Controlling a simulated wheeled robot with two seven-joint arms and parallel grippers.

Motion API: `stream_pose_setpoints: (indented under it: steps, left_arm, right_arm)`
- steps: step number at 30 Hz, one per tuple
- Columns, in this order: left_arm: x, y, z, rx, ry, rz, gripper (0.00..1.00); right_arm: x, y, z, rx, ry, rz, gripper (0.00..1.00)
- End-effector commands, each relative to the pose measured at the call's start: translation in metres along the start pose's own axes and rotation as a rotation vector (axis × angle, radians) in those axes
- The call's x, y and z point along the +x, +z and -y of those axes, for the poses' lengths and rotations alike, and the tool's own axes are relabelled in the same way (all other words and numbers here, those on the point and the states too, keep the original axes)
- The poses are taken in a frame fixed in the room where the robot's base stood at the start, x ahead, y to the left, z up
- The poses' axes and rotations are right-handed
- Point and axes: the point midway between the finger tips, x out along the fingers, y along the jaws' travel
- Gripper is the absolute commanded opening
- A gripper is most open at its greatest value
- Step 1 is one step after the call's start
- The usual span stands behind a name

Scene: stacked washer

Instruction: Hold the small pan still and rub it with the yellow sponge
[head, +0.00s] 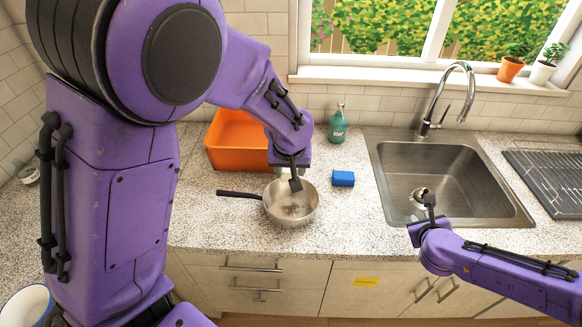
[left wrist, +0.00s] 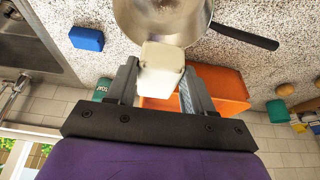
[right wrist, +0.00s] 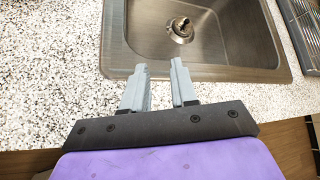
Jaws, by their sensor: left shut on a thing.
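The small metal pan (head: 306,209) sits on the speckled counter with its dark handle pointing left; it also shows in the left wrist view (left wrist: 146,20). My left gripper (head: 295,183) is over the pan's far side. In the left wrist view it (left wrist: 160,88) is shut on a pale cream block, seemingly the yellow sponge (left wrist: 161,68). The block's end overlaps the pan's rim; I cannot tell whether it touches. My right gripper (head: 429,203) is over the sink's front edge, away from the pan. In the right wrist view (right wrist: 158,75) its fingers are apart and empty.
An orange tub (head: 225,140) stands behind the pan. A blue sponge (head: 343,178) lies right of the pan, and a green soap bottle (head: 338,125) stands by the wall. The sink (head: 375,165) is further right. Counter in front of the pan is clear.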

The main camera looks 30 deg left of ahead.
Motion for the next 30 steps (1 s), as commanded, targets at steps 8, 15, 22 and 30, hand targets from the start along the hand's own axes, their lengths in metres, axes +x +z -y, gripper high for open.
stream_pose_setpoints:
  steps: [8,15,22,30]
  left_arm:
    - [0.000,0.000,0.000,0.000,0.000,0.000,0.28]
    - [0.000,0.000,0.000,0.000,0.000,0.000,0.28]
    - [0.000,0.000,0.000,0.000,0.000,0.000,0.28]
    - [0.000,0.000,0.000,0.000,0.000,0.000,0.28]
  right_arm:
    - [-0.033,0.090,-0.139,0.323,0.055,-0.029,0.28]
    - [-0.078,0.124,-0.229,0.529,0.108,-0.117,0.28]
    - [-0.089,0.130,-0.252,0.584,0.121,-0.151,0.28]
    - [-0.048,0.125,-0.258,0.584,0.120,-0.152,0.28]
